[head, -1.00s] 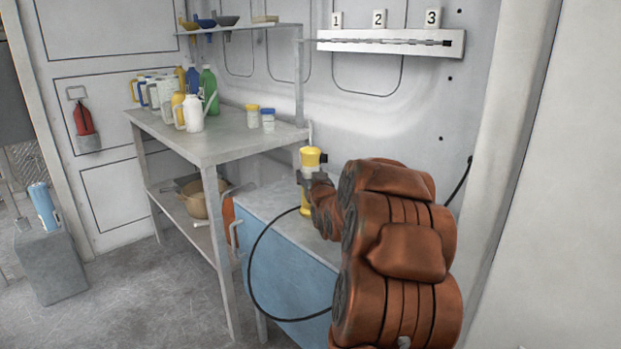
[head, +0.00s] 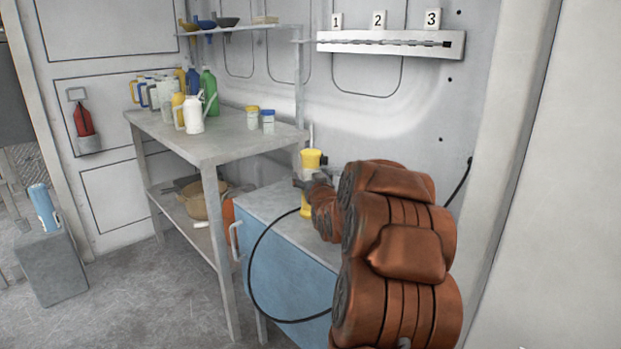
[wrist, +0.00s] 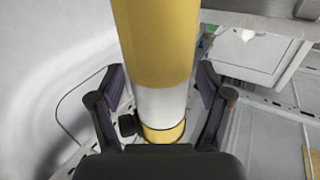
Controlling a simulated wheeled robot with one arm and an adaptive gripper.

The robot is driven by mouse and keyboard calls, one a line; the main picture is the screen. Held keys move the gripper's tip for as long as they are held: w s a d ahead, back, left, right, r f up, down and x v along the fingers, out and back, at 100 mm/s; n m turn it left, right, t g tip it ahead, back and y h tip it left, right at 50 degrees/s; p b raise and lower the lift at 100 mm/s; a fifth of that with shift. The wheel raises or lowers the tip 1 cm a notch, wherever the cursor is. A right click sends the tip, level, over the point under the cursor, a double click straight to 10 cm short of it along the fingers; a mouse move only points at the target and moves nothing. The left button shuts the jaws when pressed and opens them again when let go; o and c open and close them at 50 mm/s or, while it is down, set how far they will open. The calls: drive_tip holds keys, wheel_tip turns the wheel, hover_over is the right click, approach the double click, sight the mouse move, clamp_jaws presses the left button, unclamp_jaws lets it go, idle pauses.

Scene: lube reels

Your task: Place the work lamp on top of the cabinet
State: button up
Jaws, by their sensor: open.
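The work lamp (head: 311,159) is an upright cylinder with a yellow top, a paler middle and a yellow base. It appears to stand on the grey top of the blue cabinet (head: 285,262), though my gripper and arm hide part of it. My gripper (head: 306,184) is at the lamp's middle. In the wrist view the lamp (wrist: 155,45) rises between my spread fingers, its white band and lower yellow ring showing. My gripper (wrist: 161,100) is open, with a gap visible on both sides of the lamp.
A grey workbench (head: 225,146) with bottles and jugs stands left of the cabinet. A dark cable (head: 250,270) loops over the cabinet's front. A numbered wall rack (head: 390,43) hangs above. My arm hides the cabinet's right part.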

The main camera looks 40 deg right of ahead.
drive_tip(key=v, duration=1.2)
drive_tip(key=s+a+f+n+g+y, duration=0.2)
drive_tip(key=a+f+g+y, duration=0.15)
drive_tip(key=a+f, duration=0.5)
drive_tip(key=s+a+f+n+g+y, duration=0.1)
drive_tip(key=s+a+f+g+y, duration=0.25)
drive_tip(key=a, duration=0.85)
drive_tip(key=s+a+f+n+g+y, duration=0.1)
drive_tip(key=s+a+g, duration=0.4)
drive_tip(key=s+a, duration=0.4)
drive_tip(key=s+a+f+n+g+y, duration=0.1)
drive_tip(key=s+a+g, duration=0.5)
drive_tip(key=s, duration=0.9)
drive_tip(key=a+n, duration=0.1)
drive_tip(key=a, duration=0.2)
drive_tip(key=shift+f, duration=0.2)
